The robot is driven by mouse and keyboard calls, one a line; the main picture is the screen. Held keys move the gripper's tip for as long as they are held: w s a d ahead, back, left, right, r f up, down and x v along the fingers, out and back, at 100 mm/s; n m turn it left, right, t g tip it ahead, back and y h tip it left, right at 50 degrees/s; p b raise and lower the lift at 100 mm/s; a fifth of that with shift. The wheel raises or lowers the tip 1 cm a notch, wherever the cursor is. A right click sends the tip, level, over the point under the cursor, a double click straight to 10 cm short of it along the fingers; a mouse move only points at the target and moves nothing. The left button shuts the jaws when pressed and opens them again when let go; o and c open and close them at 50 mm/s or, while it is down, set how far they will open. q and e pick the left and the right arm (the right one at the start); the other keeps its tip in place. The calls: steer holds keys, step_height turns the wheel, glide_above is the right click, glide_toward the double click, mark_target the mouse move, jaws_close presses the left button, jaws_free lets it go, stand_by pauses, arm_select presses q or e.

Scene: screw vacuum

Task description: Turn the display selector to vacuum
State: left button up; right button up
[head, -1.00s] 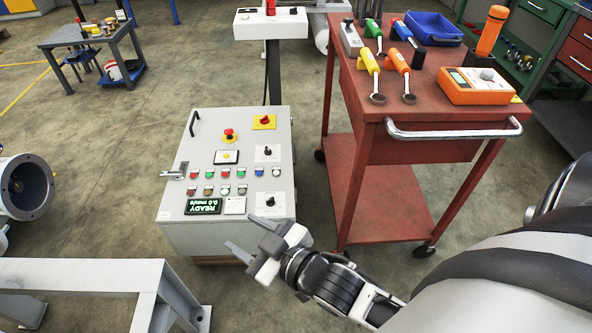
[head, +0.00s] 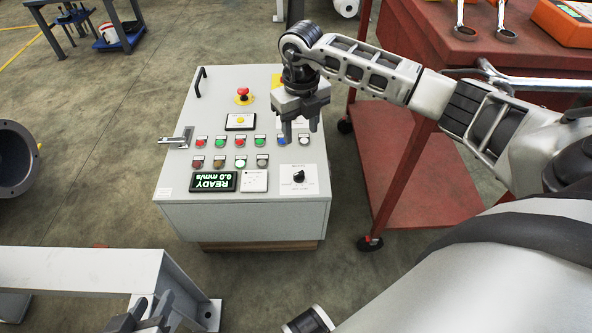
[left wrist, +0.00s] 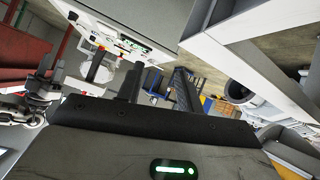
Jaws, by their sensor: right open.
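The grey control panel (head: 176,214) stands in the middle of the head view. A black selector knob (head: 298,176) sits on a white plate at its near right corner, its label too small to read. The green-lit display (head: 213,181) left of it reads "READY 0.0 mm/s", upside down. My right gripper (head: 301,133) points down over the panel's right side, beyond that knob, open and empty. It hides the panel's upper right knob. My left gripper (head: 151,308) is low at the bottom left, open and empty, away from the panel; its fingers show in the left wrist view (left wrist: 158,88).
Several coloured buttons (head: 241,161), a red emergency stop (head: 243,93) and a lever handle (head: 177,139) are on the panel. A red tool cart (head: 425,45) stands to the right. A grey frame (head: 80,262) is at the near left.

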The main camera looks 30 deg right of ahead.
mark_target(299, 174)
step_height(299, 174, down, 14)
steer(key=b, duration=0.3)
steer(key=shift+a+r, duration=0.15)
steer(key=shift+r, duration=0.1)
steer(key=shift+f+b, duration=0.35)
steer(key=shift+f, duration=0.3)
arm_select(q)
steer(key=r+t, duration=0.1)
steer(key=d+r+t+h, duration=0.1)
steer(key=r, duration=0.1)
steer(key=shift+w+d, duration=0.15)
steer(key=shift+w, duration=0.05)
arm_select(e)
steer(key=shift+c, duration=0.3)
arm_select(q)
steer(key=shift+f, duration=0.15)
arm_select(e)
steer(key=c, duration=0.9)
